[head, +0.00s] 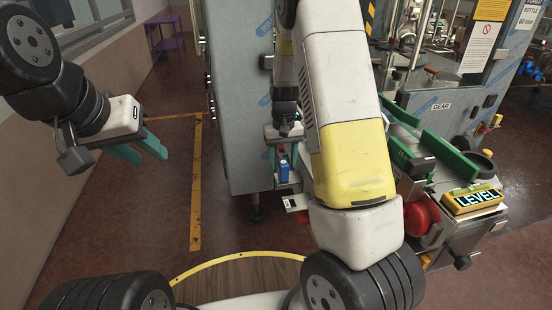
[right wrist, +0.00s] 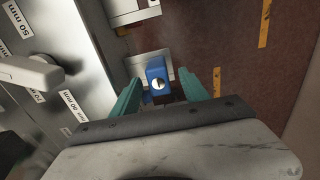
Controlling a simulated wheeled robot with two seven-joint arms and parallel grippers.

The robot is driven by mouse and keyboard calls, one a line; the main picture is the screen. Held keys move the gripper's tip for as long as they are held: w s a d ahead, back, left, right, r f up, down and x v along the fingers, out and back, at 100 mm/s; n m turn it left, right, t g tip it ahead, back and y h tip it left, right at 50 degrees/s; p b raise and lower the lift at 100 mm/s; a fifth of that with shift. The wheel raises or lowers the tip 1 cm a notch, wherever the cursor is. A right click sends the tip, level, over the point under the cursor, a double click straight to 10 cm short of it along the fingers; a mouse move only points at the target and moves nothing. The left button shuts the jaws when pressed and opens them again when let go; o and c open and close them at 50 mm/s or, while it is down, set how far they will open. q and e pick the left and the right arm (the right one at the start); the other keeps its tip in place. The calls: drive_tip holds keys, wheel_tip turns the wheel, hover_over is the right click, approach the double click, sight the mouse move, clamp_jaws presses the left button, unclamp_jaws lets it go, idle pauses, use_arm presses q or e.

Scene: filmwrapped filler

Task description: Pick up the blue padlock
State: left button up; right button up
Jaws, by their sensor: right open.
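The blue padlock (head: 283,171) is at the side of the grey machine cabinet in the head view, partly hidden by my right gripper. In the right wrist view the padlock (right wrist: 155,69) shows as a blue block with a pale round spot. My right gripper (head: 284,158) is open; in the wrist view its teal fingers (right wrist: 162,84) stand on either side of the padlock, with gaps showing. I cannot tell how deep the padlock sits between them. My left gripper (head: 150,155) is open and empty, out at the left over the floor.
The grey cabinet (head: 238,100) stands close behind the padlock. A purple table (head: 166,38) is far back. The floor at the left is clear.

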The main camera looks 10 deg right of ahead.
sight(283, 170)
wheel_tip(283, 170, down, 4)
drive_tip(key=shift+s+d+r, duration=0.1)
clamp_jaws()
idle(0.5)
